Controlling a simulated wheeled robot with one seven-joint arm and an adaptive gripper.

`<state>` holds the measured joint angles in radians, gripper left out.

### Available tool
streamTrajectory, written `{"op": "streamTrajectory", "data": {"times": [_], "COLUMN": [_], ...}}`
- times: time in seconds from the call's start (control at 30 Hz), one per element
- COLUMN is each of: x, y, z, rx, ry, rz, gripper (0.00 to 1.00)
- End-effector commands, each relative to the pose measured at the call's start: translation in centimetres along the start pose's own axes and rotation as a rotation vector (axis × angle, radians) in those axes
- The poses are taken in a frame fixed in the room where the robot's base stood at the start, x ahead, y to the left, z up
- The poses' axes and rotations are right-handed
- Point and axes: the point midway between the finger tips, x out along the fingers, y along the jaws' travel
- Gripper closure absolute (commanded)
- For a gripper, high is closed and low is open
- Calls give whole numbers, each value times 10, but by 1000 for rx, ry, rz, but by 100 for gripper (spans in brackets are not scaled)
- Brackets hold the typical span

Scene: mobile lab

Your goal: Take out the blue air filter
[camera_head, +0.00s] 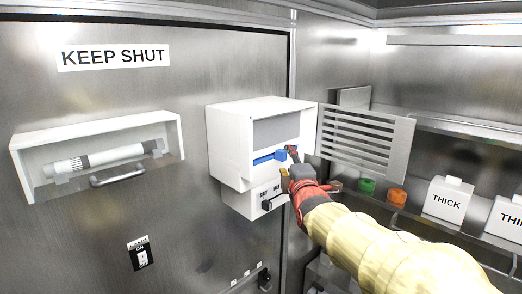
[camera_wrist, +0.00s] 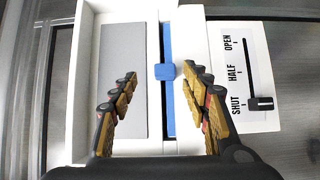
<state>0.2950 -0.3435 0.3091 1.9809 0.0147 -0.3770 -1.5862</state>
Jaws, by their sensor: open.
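The blue air filter (camera_head: 263,159) sits in a slot of the white wall housing (camera_head: 229,143). In the wrist view it is a narrow blue strip (camera_wrist: 168,112) with a square blue knob (camera_wrist: 165,71) beside a grey panel (camera_wrist: 124,80). My gripper (camera_head: 291,158) is in front of the housing's opening. In the wrist view its fingers (camera_wrist: 161,76) are spread on either side of the knob, which lies nearer the right finger. I cannot tell the remaining depth to the knob. The housing's louvered cover (camera_head: 364,143) is swung open to the right.
A slider (camera_wrist: 261,103) beside the slot stands at SHUT. A shelf on the right holds green (camera_head: 367,186) and orange (camera_head: 397,197) pieces and a white box (camera_head: 447,201) marked THICK. A white-framed recess (camera_head: 98,158) with a tube is at left.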

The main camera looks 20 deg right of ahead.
Motion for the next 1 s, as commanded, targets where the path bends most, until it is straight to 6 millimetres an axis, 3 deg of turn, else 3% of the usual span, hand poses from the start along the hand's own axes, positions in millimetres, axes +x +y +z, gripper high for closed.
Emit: {"op": "streamTrajectory", "data": {"times": [0.43, 0.77, 1.0], "x": [48, 52, 52], "y": [-7, -8, -8], "z": [-2, -2, -2], "rx": [1, 2, 2], "ry": [0, 0, 0], "rz": [-2, -1, -1], "gripper": [53, 53, 67]}}
